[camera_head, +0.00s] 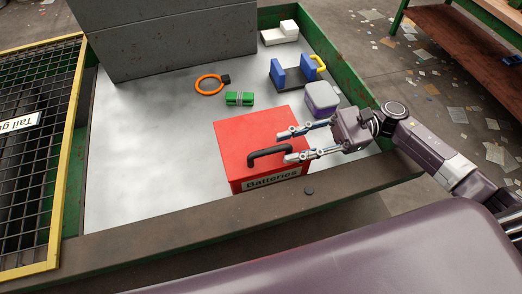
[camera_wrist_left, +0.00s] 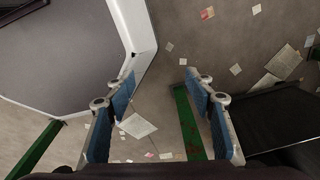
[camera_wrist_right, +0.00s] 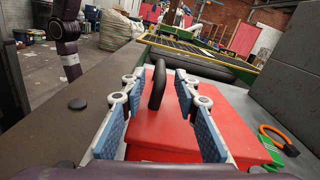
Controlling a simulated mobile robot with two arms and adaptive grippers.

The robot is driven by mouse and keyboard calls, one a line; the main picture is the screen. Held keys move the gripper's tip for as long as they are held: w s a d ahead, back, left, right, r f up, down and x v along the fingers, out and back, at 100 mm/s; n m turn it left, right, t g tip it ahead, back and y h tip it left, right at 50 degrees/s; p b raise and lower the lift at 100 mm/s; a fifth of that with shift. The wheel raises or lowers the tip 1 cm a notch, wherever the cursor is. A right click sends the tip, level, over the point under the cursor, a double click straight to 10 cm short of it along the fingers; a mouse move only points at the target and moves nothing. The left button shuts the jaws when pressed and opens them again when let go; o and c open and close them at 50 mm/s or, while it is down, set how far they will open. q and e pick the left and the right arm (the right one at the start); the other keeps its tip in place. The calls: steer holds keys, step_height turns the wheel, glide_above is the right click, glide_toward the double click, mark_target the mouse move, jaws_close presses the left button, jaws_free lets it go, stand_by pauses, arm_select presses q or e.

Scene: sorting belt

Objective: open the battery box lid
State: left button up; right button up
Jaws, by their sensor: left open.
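The red battery box (camera_head: 240,130), labelled "Batteries", stands on the grey metal table with its lid closed. A black arched handle (camera_head: 268,153) is on the lid near its front edge. My right gripper (camera_head: 284,147) reaches in from the right, open, its fingertips near the handle's right end. In the right wrist view the handle (camera_wrist_right: 157,86) stands upright between the two blue-padded fingers, with gaps on both sides. Whether the handle is within fingertip reach is hard to tell. My left gripper (camera_wrist_left: 160,85) is open and empty above the littered floor, outside the head view.
A purple-grey box (camera_head: 322,97), a blue clamp-like object (camera_head: 292,75), a green bundle (camera_head: 239,99) and an orange ring (camera_head: 210,85) lie behind the battery box. A grey block (camera_head: 165,40) stands at the back. The table's left part is clear.

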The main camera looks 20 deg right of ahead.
mark_target(256, 155)
steer(key=a+p, duration=0.1)
steer(key=a, duration=0.1)
steer(key=a+p, duration=0.1)
steer(key=a, duration=0.2)
steer(key=shift+s+a+r, duration=0.1)
steer(key=shift+r, duration=0.1)
steer(key=shift+a, duration=0.25)
steer(key=shift+f, duration=0.15)
arm_select(q)
steer(key=r, duration=0.1)
steer(key=d+r, duration=0.1)
steer(key=r, duration=0.1)
steer(key=shift+w, duration=0.1)
arm_select(e)
steer(key=shift+c, duration=0.7)
arm_select(q)
steer(key=shift+a, duration=0.1)
arm_select(e)
jaws_close()
